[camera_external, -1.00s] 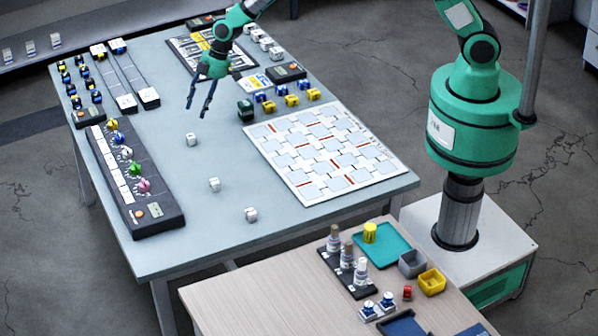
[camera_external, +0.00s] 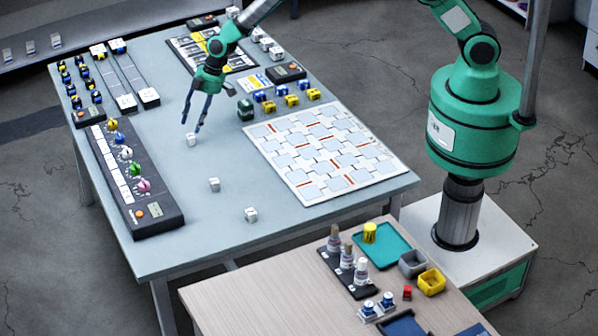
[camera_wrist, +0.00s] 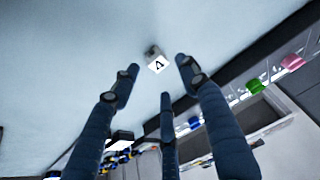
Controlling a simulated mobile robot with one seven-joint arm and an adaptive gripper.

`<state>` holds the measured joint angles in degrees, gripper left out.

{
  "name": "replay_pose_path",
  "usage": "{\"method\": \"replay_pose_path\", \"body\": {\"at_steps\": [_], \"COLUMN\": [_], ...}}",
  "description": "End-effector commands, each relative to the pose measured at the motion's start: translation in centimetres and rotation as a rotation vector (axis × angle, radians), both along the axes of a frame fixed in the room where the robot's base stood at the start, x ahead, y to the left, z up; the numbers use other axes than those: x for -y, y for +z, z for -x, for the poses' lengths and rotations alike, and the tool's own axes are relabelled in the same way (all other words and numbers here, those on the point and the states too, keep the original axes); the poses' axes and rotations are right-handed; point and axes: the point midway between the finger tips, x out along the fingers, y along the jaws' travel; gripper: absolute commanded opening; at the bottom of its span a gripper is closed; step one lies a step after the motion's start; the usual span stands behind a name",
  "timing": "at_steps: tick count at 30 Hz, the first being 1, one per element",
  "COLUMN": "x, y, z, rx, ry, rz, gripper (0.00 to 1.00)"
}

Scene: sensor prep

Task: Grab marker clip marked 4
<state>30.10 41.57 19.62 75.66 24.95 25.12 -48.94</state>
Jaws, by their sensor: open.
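A small white marker clip (camera_external: 191,139) stands on the blue-grey table, just under my gripper (camera_external: 191,125) in the external view. In the wrist view the same white clip (camera_wrist: 157,64) shows a dark mark on its face, rotated and not surely readable as a 4. My gripper (camera_wrist: 160,78) has its three dark fingers spread, with nothing between them. The fingertips are close to the clip but do not visibly hold it. Two similar white clips, a middle one (camera_external: 214,185) and a nearer one (camera_external: 251,214), stand apart; their marks are too small to read.
A dark panel with coloured knobs (camera_external: 137,180) lies along the left. A white patterned board (camera_external: 325,150) lies at right, with a dark green block (camera_external: 245,110) and several blue and yellow clips behind it. The table around the three white clips is clear.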

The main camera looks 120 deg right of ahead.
Motion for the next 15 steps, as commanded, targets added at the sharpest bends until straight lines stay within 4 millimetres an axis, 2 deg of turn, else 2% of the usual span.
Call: {"method": "replay_pose_path", "body": {"at_steps": [15], "x": [0.0], "y": [-4.3], "z": [-1.5], "rx": [-0.001], "ry": [0.0], "rz": [0.0], "gripper": [0.45]}}
